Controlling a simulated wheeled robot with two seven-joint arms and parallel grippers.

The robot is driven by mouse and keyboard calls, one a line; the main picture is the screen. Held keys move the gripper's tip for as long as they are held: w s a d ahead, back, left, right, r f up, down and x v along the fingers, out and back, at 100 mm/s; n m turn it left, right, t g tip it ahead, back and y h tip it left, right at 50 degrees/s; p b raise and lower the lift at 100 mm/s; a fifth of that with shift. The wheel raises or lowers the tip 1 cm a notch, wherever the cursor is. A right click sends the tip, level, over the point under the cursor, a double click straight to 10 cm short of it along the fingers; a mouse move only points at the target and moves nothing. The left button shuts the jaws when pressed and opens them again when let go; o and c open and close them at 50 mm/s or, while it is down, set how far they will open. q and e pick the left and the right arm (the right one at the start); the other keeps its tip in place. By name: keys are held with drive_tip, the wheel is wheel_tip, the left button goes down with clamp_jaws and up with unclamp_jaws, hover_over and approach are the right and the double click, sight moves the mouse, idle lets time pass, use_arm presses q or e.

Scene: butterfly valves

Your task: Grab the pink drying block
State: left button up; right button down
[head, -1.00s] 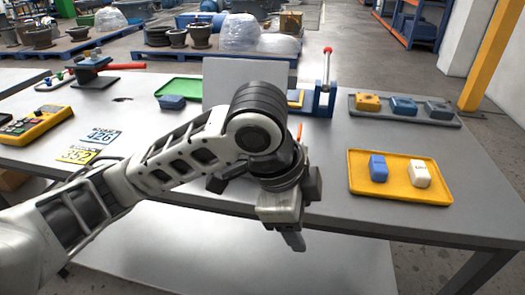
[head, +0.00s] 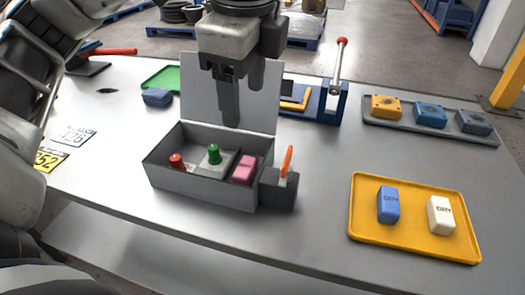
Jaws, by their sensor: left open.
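The pink drying block (head: 244,169) sits in the right part of an open grey box (head: 196,187), beside a piece with a green knob (head: 214,154) and a red-knobbed one (head: 177,161). My left gripper (head: 240,100) hangs above the box, pointing down, in front of its raised lid (head: 202,99). Its fingers look apart and empty, clear of the pink block. My right gripper is not in view.
A yellow tray (head: 361,228) at the right holds a blue block (head: 388,205) and a white block (head: 440,215). An orange-handled tool (head: 287,161) stands in a holder at the box's right side. A blue press with a red-tipped lever (head: 339,62) stands behind.

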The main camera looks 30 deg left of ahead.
use_arm(q)
drive_tip(key=b, duration=0.5)
hover_over(245, 167)
drive_tip(key=f, duration=1)
drive_tip(key=shift+s+d+f, duration=0.1)
drive_tip(key=shift+s+d, duration=0.2)
drive_tip(key=shift+s, duration=0.05)
drive_tip(key=shift+w+f+b, duration=0.1)
drive_tip(key=shift+f+b, duration=0.25)
drive_tip(key=shift+f, duration=0.3)
drive_tip(key=f, duration=0.1)
drive_tip(key=f+b, duration=0.2)
drive_tip(key=f, duration=0.1)
drive_tip(key=shift+w+a, duration=0.2)
drive_tip(key=shift+a, duration=0.05)
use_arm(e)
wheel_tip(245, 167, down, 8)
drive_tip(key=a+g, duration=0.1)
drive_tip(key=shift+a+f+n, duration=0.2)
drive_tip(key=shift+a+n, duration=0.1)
use_arm(q)
drive_tip(key=c, duration=0.6)
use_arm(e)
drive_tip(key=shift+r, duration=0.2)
